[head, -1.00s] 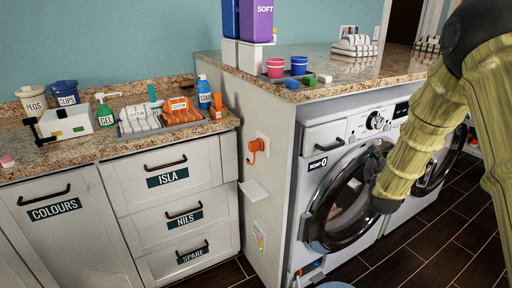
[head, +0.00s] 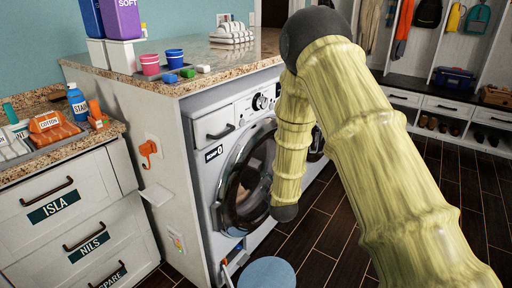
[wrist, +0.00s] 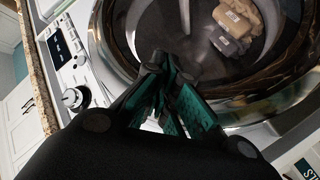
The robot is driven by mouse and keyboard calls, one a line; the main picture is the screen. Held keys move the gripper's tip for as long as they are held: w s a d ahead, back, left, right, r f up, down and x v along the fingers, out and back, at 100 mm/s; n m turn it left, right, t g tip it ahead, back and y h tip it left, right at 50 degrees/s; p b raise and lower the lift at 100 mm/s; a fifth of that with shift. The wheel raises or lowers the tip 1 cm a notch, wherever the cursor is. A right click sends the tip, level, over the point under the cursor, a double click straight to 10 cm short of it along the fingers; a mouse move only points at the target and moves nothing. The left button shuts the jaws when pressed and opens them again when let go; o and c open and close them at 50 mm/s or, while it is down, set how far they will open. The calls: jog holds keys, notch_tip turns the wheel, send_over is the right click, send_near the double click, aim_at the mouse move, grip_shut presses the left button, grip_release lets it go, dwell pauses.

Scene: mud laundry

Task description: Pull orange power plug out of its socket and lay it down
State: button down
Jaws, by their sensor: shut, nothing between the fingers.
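The orange power plug (head: 148,148) sits at the white socket (head: 154,142) on the side panel of the washer cabinet, in the left part of the head view. A small white shelf (head: 156,195) juts out from the panel below it. My gripper (wrist: 165,75) shows in the wrist view, shut and empty, in front of the washing machine's round door. In the head view my arm hides the gripper, and the arm is to the right of the plug, well apart from it. The plug is not in the wrist view.
The washing machine (head: 240,170) stands right of the panel. Cups (head: 150,65) and small blocks stand on the counter above. Drawers (head: 60,210) are at left. A round blue stool or lid (head: 267,273) is low in front. Dark floor (head: 330,215) is open at right.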

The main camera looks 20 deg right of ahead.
jog(key=s+a+f+m+g+y, duration=0.15)
jog(key=s+f+g, duration=0.25)
jog(key=s+f, duration=0.7)
jog(key=s+a+f+m+g+h, duration=0.1)
jog(key=s+f+m+g, duration=0.15)
jog(key=s+f, duration=0.9)
jog(key=s+a+f+m+g, duration=0.1)
jog(key=s+f+g, duration=0.1)
jog(key=s, duration=0.8)
jog(key=s+a+f+m+g+y, duration=0.1)
jog(key=s+f+g, duration=0.2)
jog(key=s, duration=0.8)
jog(key=s+f+m+g, duration=0.1)
jog(key=s+f+g, duration=0.1)
jog(key=s, duration=0.8)
jog(key=shift+s+a+f+g, duration=0.2)
jog(key=shift+a+g, duration=0.2)
jog(key=shift+g, duration=0.25)
